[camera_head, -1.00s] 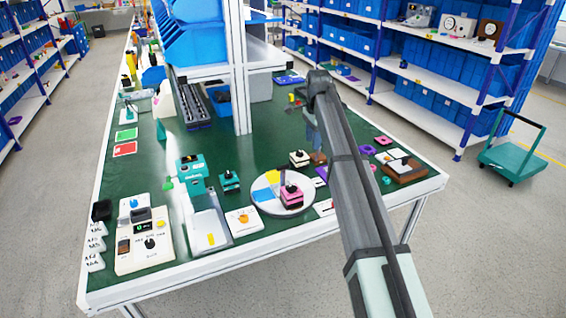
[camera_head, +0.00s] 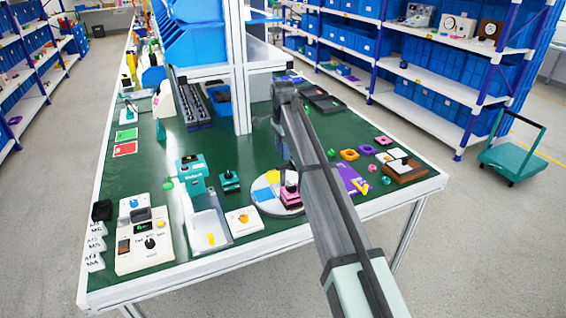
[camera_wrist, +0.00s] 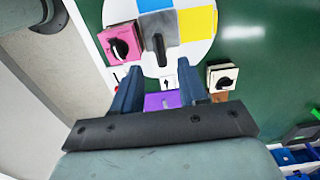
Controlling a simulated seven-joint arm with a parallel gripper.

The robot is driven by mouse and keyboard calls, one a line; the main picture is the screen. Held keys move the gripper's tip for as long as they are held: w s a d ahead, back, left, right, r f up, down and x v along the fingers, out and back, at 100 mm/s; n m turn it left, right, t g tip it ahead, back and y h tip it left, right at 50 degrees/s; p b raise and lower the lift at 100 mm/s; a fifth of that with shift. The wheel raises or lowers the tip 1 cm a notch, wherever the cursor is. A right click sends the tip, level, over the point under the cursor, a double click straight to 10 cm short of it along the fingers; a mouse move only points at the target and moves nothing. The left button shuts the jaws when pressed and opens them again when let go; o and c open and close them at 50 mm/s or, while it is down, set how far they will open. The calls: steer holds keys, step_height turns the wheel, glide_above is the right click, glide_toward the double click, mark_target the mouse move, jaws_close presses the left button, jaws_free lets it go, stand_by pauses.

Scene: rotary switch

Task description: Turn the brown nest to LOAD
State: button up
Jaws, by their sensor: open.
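A round white dial plate (camera_head: 268,207) lies on the bench, with blue (camera_head: 272,177) and yellow (camera_head: 262,193) patches. In the wrist view a grey upright handle (camera_wrist: 158,45) stands near its middle. A pink block with a black knob (camera_wrist: 122,42) sits at the plate's left there. A cream block with a black knob (camera_wrist: 222,77) is at the right, with a brown piece (camera_wrist: 218,97) beside it. My gripper (camera_wrist: 160,72) is open and empty, its fingers apart just below the handle in that view. A white arrow card (camera_wrist: 168,82) shows between the fingers. No LOAD lettering is readable.
A purple strip (camera_wrist: 160,101) lies beyond the card. A teal device (camera_head: 191,172), a white box with an orange knob (camera_head: 243,220) and a control box (camera_head: 148,241) stand left of the plate. A white post (camera_head: 240,90) rises behind. My arm hides part of the bench.

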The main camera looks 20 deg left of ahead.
mark_target(283, 165)
steer(key=shift+f, duration=2.75)
steer(key=shift+c, duration=0.2)
jaws_close()
